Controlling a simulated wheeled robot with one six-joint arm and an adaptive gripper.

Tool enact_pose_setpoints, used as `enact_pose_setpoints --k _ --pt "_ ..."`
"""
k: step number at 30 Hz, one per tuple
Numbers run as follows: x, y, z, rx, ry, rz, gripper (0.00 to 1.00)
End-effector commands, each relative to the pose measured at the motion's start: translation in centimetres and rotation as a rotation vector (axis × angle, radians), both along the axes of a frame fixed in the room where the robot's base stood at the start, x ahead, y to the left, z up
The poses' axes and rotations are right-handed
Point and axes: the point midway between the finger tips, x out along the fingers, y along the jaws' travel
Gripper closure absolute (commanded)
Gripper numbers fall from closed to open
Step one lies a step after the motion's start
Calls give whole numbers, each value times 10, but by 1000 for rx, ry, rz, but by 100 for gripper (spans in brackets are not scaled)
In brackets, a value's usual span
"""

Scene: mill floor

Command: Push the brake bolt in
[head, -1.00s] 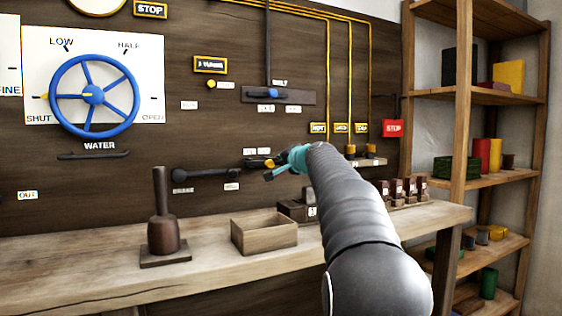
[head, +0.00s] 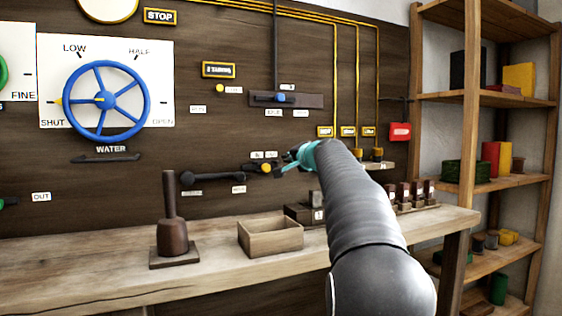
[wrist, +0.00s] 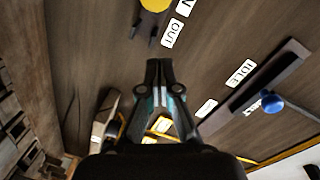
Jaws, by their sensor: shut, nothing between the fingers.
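The brake bolt appears to be the yellow knob (head: 265,168) in a dark mount on the brown panel, under two small white labels. In the wrist view the yellow knob (wrist: 155,4) is cut off by the top edge, with a dark two-pronged bracket below it. An OUT label (wrist: 172,35) and part of another label lie beside it. My gripper (head: 287,166) is just right of the knob and apart from it. In the wrist view my gripper (wrist: 160,95) is shut and empty, its tips pointing toward the knob's side of the panel.
A dark bar lever (head: 210,177) lies left of the bolt. A blue-knobbed slider (head: 281,98) sits above. The bench below holds an open wooden box (head: 270,250) and a dark wooden post (head: 172,235). A red button (head: 400,132) and shelves (head: 470,180) stand to the right.

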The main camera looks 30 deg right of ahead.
Motion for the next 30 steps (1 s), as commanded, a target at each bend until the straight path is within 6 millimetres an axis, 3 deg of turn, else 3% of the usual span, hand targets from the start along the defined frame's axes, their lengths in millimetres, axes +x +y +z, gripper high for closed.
enact_pose_setpoints --k 9,15,30 --pt "-59 3 4 -1 -2 -2 100" --pt "-87 4 8 0 -2 -1 100" --pt "-98 5 10 0 -1 2 100"
